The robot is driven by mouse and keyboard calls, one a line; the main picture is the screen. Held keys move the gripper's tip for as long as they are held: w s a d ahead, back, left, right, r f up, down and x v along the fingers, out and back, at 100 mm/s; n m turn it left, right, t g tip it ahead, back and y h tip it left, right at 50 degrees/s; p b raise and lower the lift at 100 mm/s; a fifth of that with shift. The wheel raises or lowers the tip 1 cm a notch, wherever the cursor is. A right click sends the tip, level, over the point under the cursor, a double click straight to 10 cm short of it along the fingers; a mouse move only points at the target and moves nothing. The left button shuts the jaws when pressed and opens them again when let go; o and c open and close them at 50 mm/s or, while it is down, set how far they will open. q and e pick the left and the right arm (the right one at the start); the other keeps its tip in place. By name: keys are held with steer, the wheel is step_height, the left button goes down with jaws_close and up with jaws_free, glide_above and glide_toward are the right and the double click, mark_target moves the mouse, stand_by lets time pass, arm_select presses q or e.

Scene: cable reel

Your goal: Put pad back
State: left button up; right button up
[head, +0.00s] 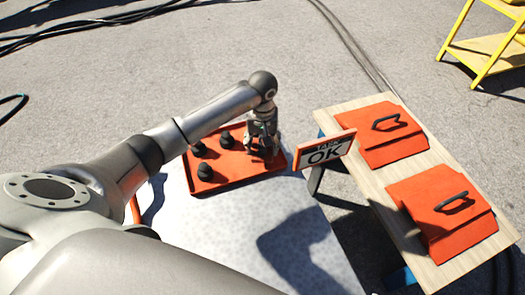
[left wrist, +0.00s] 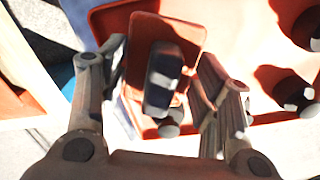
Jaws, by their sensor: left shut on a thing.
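My left gripper (head: 262,140) is at the right part of the red-orange tray (head: 240,176). In the left wrist view the fingers of my left gripper (left wrist: 160,85) are around a dark block with a pale patch, which I take for the pad (left wrist: 163,78). A rounded orange-brown panel (left wrist: 178,32) shows behind the pad; I cannot tell whether the two are joined. The pad is hidden by the fingers in the head view. Several black knob-like pieces (head: 205,172) stand on the tray. My right gripper is not in view.
The pale table (head: 240,225) is bare in front. A yellow rack (head: 490,50) stands far right.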

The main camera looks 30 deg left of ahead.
mark_target(263, 151)
arm_select(q)
step_height(263, 151, down, 3)
steer(key=shift+f, duration=0.1)
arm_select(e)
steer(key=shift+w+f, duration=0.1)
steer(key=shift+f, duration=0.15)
arm_select(q)
steer(key=shift+b, duration=0.3)
steer(key=o, duration=1)
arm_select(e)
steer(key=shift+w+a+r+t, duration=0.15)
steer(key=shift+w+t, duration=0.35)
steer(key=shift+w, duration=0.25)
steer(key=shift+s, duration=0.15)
